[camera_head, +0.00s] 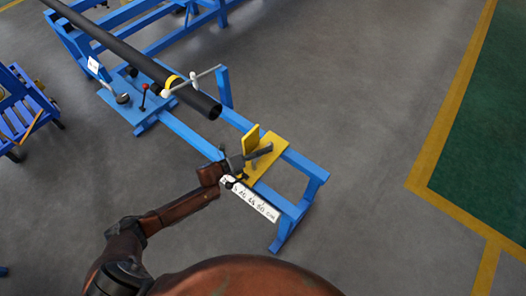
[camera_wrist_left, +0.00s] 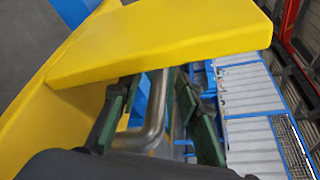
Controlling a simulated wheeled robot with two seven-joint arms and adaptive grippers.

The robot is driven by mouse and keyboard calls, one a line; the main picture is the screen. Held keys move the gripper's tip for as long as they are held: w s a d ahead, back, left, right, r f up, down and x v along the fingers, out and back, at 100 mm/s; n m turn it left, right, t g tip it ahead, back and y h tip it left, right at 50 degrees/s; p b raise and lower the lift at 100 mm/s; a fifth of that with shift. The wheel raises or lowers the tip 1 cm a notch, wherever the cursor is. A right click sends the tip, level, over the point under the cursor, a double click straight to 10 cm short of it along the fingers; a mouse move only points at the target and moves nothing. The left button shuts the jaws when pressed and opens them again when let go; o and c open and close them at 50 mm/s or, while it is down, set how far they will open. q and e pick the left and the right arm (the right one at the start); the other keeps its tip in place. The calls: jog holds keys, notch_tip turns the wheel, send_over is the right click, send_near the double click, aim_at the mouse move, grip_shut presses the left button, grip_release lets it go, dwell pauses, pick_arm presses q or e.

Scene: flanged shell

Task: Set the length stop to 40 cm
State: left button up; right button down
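The yellow length stop (camera_head: 268,158) sits on the blue rail, with an upright yellow plate. The plate and base fill the upper left of the left wrist view (camera_wrist_left: 160,40). A white scale (camera_head: 252,200) runs along the near side; it ends in "50 cm", and its near end is partly covered by my gripper. My left gripper (camera_head: 240,164) is at the stop's left side. In the wrist view its green-padded fingers (camera_wrist_left: 160,118) stand on both sides of a bent grey metal handle (camera_wrist_left: 156,112), with gaps visible beside it. My right gripper is not seen.
A long dark pipe (camera_head: 150,68) lies along the blue frame, its open end short of the stop. Grey floor (camera_head: 350,120) is clear to the right.

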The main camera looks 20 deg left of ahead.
pick_arm(q)
jog(key=shift+c, duration=0.7)
grip_shut()
